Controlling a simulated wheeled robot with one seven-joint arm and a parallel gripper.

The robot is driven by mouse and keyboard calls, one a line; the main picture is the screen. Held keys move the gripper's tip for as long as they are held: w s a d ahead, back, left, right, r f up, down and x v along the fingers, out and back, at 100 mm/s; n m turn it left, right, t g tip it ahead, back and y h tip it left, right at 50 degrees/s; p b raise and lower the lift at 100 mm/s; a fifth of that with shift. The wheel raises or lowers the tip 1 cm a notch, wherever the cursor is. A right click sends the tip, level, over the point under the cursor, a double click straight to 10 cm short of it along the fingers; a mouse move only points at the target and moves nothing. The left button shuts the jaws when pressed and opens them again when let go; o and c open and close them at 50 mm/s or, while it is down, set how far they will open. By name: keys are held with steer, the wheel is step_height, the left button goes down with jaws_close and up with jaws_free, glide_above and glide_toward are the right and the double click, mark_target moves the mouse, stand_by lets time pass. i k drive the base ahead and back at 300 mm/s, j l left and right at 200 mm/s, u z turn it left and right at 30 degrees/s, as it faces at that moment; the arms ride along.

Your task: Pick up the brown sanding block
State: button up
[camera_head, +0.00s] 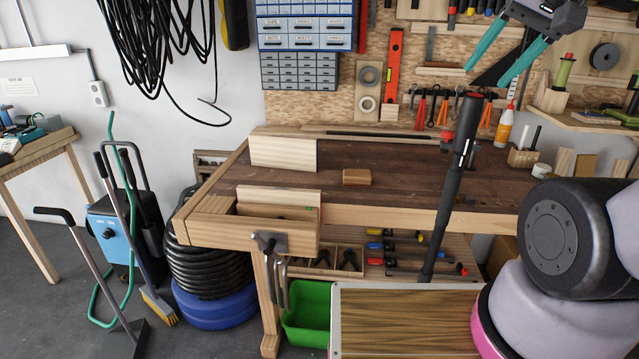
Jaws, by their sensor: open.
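The brown sanding block (356,177) is a small wooden block lying on the dark top of the workbench (410,190), around the middle of its length. Nothing covers it. My gripper (484,78) is at the upper right of the view, with two teal fingers spread apart and pointing down and left. It is open and empty, well away from the block. In the picture it is above and to the right of the block, in front of the pegboard.
A pale board (283,154) stands left of the block, with the wooden vise (278,202) at the bench's front left. A black bar (452,190) rises across the view right of the block. A glue bottle (503,127) stands at the back right. The bench around the block is clear.

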mark_target(350, 178)
steer(key=i+j, duration=0.35)
steer(key=i+j+z, duration=0.15)
steer(key=i+j, duration=0.15)
steer(key=j, duration=0.15)
